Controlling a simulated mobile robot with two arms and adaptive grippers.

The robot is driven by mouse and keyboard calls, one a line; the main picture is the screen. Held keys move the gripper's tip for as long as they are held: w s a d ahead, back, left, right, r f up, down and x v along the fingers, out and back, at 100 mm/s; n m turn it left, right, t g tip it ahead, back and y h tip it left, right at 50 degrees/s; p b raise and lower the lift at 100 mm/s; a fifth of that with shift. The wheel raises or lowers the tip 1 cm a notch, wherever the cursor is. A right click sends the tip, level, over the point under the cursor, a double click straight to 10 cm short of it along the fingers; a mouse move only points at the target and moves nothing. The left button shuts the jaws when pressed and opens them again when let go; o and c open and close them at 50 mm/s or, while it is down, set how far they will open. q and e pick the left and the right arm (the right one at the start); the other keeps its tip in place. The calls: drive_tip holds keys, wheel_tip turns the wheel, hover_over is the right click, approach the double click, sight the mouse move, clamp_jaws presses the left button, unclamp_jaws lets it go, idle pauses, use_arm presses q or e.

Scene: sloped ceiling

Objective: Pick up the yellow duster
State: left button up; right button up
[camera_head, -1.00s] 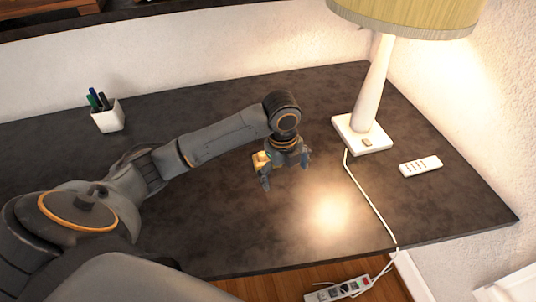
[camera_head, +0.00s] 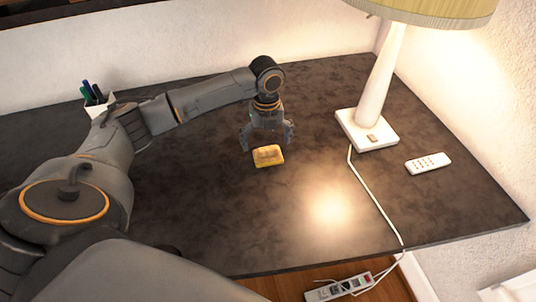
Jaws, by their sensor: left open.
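The yellow duster (camera_head: 268,156) is a small yellow block with a brownish top. It lies on the dark desk (camera_head: 210,215) near the middle of the picture. My left gripper (camera_head: 267,145) is just behind the duster in the picture, its fingers spread apart and pointing down, with nothing held between them. I cannot tell exactly how high the fingertips are above the desk. My right gripper is not in view.
A lamp (camera_head: 378,90) with a white base stands right of the gripper, its white cord (camera_head: 372,195) running over the front edge. A white remote (camera_head: 428,163) lies further right. A pen cup (camera_head: 98,106) stands back left. A power strip (camera_head: 338,288) lies below the desk.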

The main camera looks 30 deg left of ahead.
sight(268, 150)
use_arm(q)
drive_tip(key=f, duration=0.5)
drive_tip(key=shift+w+d+p, duration=0.15)
drive_tip(key=shift+d+p, duration=0.05)
drive_tip(key=shift+p, duration=0.2)
drive_tip(key=shift+c, duration=0.4)
drive_tip(key=c, duration=1)
